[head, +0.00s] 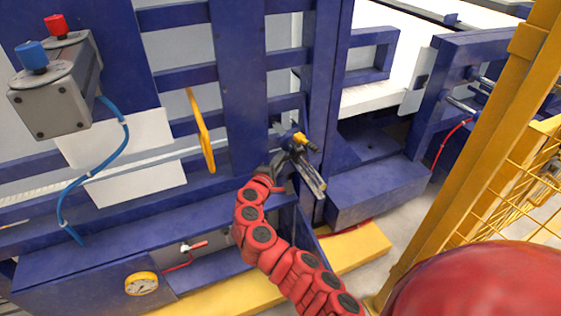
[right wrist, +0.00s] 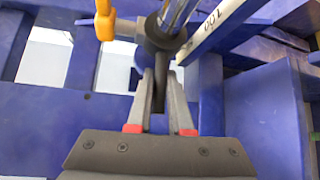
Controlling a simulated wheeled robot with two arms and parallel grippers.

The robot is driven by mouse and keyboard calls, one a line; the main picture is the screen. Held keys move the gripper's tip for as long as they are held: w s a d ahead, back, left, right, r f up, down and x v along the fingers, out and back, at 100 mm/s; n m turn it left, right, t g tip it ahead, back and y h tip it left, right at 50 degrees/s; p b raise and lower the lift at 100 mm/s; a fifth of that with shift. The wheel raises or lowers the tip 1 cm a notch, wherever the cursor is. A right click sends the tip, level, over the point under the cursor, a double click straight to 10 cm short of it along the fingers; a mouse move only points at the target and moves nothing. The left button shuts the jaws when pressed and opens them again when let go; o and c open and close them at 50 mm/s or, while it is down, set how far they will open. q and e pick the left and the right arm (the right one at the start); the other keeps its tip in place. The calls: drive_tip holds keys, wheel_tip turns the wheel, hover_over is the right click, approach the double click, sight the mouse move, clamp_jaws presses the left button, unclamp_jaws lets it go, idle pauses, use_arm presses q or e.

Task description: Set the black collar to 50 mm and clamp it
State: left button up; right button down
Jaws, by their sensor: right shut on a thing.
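The black collar (right wrist: 165,33) sits around a shiny metal rod (right wrist: 178,12) in the right wrist view. An orange-yellow clamp lever (right wrist: 105,20) stands left of the collar; it also shows in the head view (head: 300,139). A pale scale bar (right wrist: 218,22) marked "100" runs beside the rod; in the head view the bar (head: 313,180) slopes down to the right. My right gripper (right wrist: 160,72) is shut on the collar, its fingertips at the collar's lower side. In the head view the gripper (head: 279,160) partly hides the collar. The collar's reading cannot be made out. My left gripper is not in view.
Blue frame beams (head: 238,80) stand close behind and around the rod. A grey box with red and blue buttons (head: 55,85) is at left, with a blue hose. A yellow handle (head: 201,130) hangs left of the gripper. A yellow mesh fence (head: 480,150) stands at right.

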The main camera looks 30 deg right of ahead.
drive_tip(key=c, duration=0.8)
unclamp_jaws()
drive_tip(key=shift+c, duration=0.2)
drive_tip(key=p+v, duration=0.2)
drive_tip(key=v, duration=1.5)
drive_tip(key=shift+s, duration=0.15)
drive_tip(key=shift+a, duration=0.15)
